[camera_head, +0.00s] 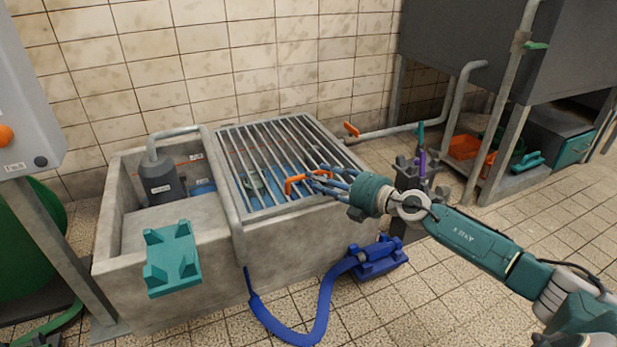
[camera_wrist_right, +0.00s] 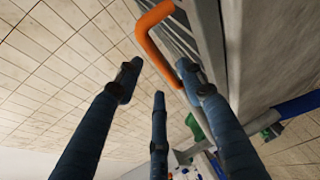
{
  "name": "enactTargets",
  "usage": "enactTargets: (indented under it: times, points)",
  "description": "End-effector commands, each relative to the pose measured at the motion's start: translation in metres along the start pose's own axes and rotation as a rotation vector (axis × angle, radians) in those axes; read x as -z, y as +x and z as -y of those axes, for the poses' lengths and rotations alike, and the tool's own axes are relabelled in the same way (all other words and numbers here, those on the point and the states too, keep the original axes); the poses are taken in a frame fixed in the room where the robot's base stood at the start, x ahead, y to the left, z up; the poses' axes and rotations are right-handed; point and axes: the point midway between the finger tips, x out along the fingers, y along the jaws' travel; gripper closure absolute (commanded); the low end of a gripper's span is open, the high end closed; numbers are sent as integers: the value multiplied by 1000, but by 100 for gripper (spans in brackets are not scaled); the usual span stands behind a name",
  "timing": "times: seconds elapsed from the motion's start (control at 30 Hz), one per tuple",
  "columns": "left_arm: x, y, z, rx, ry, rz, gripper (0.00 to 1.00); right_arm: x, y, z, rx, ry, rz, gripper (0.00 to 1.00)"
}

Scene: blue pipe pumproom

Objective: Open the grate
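The grate (camera_head: 273,150) is a set of parallel grey metal bars lying flat over the right compartment of the concrete basin. An orange handle (camera_head: 289,187) stands up at the grate's front edge. My right gripper (camera_head: 318,182) reaches in from the right, with its blue fingers just beside the handle. In the right wrist view the fingers (camera_wrist_right: 160,82) are spread apart. The orange handle (camera_wrist_right: 150,38) shows there just past the fingertips, near the right finger; I cannot tell whether they touch. Blue items lie under the bars, partly hidden. My left gripper is not in view.
The concrete basin (camera_head: 300,240) has an open left compartment with a grey pump (camera_head: 163,185). A teal pronged block (camera_head: 172,258) sits at its front left. A blue hose (camera_head: 322,300) lies on the floor. A dark holder with tools (camera_head: 420,175) stands to the right.

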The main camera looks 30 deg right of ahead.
Motion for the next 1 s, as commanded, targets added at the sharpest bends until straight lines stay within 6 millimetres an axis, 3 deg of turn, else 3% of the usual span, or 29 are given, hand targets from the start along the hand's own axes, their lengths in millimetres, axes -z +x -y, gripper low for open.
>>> enactTargets:
  times: [0.3, 0.73, 0.93, 1.0]
  points:
    - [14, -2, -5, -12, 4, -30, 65, 0, 43, 1, -3, 2, 1, 61]
    - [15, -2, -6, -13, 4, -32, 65, 0, 51, 0, 0, 2, 0, 61]
    - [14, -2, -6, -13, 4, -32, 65, 0, 51, 0, 0, 1, 0, 99]
    - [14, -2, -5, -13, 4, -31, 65, 0, 51, 0, 0, 1, 0, 100]
